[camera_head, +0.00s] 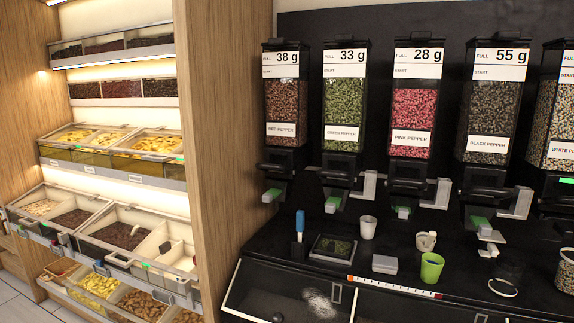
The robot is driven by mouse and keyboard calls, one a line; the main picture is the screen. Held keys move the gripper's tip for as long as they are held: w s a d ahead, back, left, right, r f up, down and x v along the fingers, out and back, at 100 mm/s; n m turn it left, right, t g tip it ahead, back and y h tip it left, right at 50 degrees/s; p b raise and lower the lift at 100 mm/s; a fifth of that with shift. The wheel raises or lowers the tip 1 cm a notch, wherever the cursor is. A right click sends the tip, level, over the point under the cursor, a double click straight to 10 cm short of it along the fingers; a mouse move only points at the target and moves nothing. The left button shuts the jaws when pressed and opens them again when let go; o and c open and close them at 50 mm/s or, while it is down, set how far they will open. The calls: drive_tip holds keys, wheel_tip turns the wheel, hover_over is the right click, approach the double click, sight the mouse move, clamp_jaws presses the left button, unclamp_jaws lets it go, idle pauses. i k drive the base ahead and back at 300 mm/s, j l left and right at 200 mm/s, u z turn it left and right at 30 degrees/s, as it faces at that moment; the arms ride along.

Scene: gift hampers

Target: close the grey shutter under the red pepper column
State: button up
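The red pepper column (285,108) is a clear, tall dispenser at the left end of the row. It is full of dark reddish peppercorns and its sign reads 38 g. Below it is a black outlet (283,163). A small green and grey piece (271,195) sits under this outlet, tilted. I cannot tell for sure whether this is the grey shutter, or whether it stands open or shut. My gripper is not in view.
Green (344,110), pink (411,112) and black pepper (489,115) columns stand to the right. Grey brackets (369,187) show beside their outlets. The counter below holds a white cup (368,227), a green cup (432,267), a grey block (385,264) and a blue-handled tool (299,222).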

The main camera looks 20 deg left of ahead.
sight(268, 196)
drive_tip(key=i+j+u, duration=0.1)
drive_tip(key=i+j, duration=0.65)
drive_tip(key=i, duration=0.3)
drive_tip(key=j+u, duration=0.05)
